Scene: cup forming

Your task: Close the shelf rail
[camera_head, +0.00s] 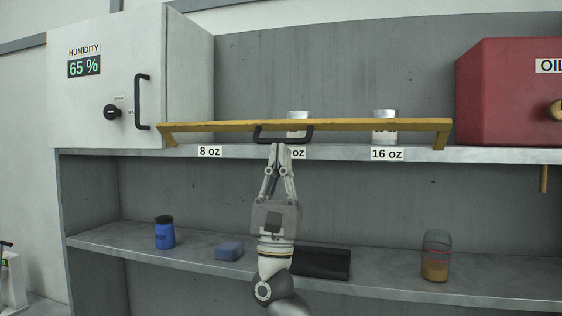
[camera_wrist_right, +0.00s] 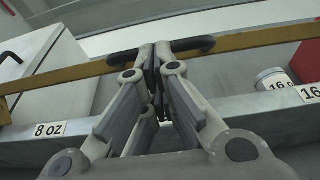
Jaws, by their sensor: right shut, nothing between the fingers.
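The shelf rail (camera_head: 350,125) is a long yellow bar across the front of the upper shelf, with a bent bracket at each end. A black handle (camera_head: 310,135) is fixed near its middle. My right gripper (camera_head: 279,147) is shut with nothing between its fingers. Its fingertips are at the handle, in front of the rail. In the right wrist view the fingertips (camera_wrist_right: 155,48) overlap the middle of the black handle (camera_wrist_right: 197,44), with the yellow rail (camera_wrist_right: 245,41) behind; I cannot tell whether they touch it. My left gripper is out of view.
Two cups stand behind the rail, one (camera_head: 385,127) above the 16 oz label. A white humidity cabinet (camera_head: 105,75) is at left and a red box (camera_head: 505,90) at right. The lower shelf holds a blue bottle (camera_head: 165,233), a blue block (camera_head: 229,251) and a jar (camera_head: 436,256).

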